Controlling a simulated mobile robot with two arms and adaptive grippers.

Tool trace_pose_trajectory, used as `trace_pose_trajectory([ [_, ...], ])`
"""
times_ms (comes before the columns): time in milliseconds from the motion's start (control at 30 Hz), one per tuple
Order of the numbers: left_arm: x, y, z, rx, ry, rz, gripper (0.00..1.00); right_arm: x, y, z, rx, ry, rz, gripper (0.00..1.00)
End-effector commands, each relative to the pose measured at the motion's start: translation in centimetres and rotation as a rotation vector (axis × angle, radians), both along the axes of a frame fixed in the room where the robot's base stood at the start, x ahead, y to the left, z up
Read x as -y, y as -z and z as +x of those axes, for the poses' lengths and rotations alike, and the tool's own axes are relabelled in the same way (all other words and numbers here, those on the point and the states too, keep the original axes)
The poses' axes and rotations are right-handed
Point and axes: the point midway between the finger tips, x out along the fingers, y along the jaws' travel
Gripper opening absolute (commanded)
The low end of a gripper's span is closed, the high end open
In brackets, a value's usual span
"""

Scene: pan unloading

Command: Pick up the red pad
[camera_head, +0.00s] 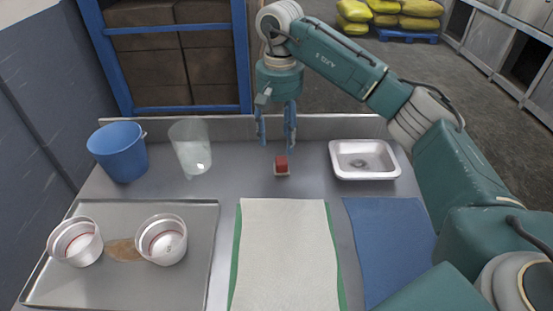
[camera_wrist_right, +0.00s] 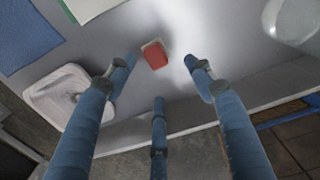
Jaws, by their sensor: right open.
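The red pad (camera_head: 281,163) is a small red block on a pale base. It rests on the grey table near the back, between the clear cup and the white tray. In the right wrist view the red pad (camera_wrist_right: 155,56) lies beyond the spread fingertips, apart from them. My right gripper (camera_head: 276,140) is open and empty, pointing down just above and behind the pad. Its blue fingers also show in the right wrist view (camera_wrist_right: 160,85). My left gripper is not in view.
A blue bucket (camera_head: 118,152) and a clear cup (camera_head: 190,148) stand at the back left. A white tray (camera_head: 364,160) is to the right. A metal pan (camera_head: 197,275) holds two white cups. A cream cloth (camera_head: 286,255) and a blue mat (camera_head: 388,240) lie in front. The table has a raised back edge.

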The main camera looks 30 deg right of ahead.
Motion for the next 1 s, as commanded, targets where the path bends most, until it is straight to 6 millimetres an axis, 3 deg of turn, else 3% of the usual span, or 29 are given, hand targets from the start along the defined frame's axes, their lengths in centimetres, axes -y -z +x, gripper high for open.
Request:
trace_pose_trajectory([
  [100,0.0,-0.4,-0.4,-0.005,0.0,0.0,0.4,0.0,2.0,-0.1,-0.004,0.001,0.001,0.53],
  [300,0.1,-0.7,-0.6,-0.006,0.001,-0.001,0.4,0.0,3.7,0.0,0.0,0.0,0.003,0.53],
  [700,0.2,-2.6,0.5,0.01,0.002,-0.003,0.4,0.4,8.6,-0.1,-0.001,0.001,0.003,0.53],
  [967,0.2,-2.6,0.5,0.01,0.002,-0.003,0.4,0.4,8.9,0.0,0.001,0.0,0.003,0.53],
  [1000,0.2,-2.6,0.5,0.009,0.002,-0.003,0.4,0.4,8.9,0.0,0.001,0.0,0.003,0.47],
])
